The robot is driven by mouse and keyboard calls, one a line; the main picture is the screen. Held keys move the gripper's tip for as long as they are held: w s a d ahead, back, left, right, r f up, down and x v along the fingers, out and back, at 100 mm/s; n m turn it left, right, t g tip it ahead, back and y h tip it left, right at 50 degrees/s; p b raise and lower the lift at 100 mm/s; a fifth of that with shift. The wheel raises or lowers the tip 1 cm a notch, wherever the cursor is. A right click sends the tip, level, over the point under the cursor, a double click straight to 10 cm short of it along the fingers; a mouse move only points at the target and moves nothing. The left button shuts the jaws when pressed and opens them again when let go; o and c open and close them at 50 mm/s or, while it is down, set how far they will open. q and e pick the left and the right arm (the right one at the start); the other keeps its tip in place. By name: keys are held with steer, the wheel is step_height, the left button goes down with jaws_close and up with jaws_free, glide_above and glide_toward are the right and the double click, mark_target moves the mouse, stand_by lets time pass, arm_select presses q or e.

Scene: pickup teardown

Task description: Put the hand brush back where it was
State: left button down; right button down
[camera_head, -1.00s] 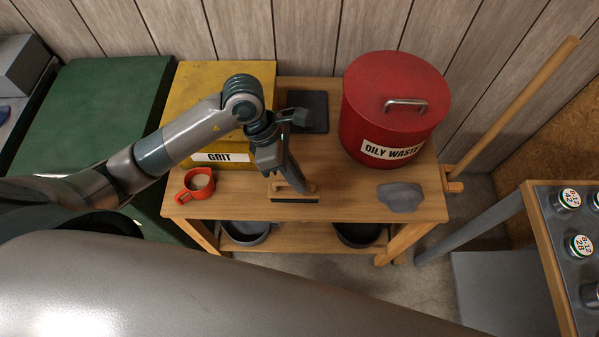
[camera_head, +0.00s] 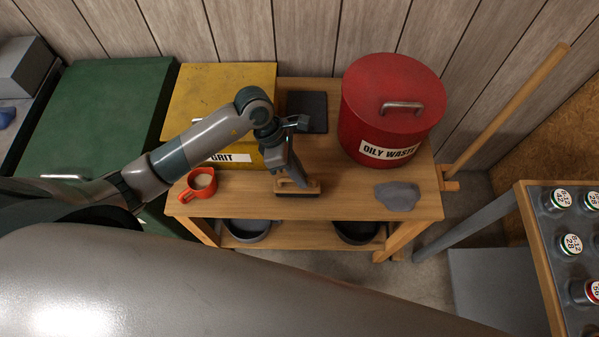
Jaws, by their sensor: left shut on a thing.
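The hand brush (camera_head: 299,188) has a wooden block with dark bristles underneath. The gripper hides part of the brush. I cannot tell whether the bristles touch the bench or hang just above it. My right gripper is not in view.
A dark square pad (camera_head: 307,112) lies behind the gripper. A red OILY WASTE bin (camera_head: 392,110) and grey rag (camera_head: 397,196) are right. A wooden pole (camera_head: 510,108) leans at the right end.

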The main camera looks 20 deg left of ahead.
arm_select(q)
steer(key=shift+f, duration=0.45)
steer(key=shift+f, duration=0.2)
steer(key=c, duration=1.8)
jaws_free()
steer(key=shift+r, duration=0.1)
steer(key=shift+r, duration=0.1)
steer(key=shift+a+r, duration=0.1)
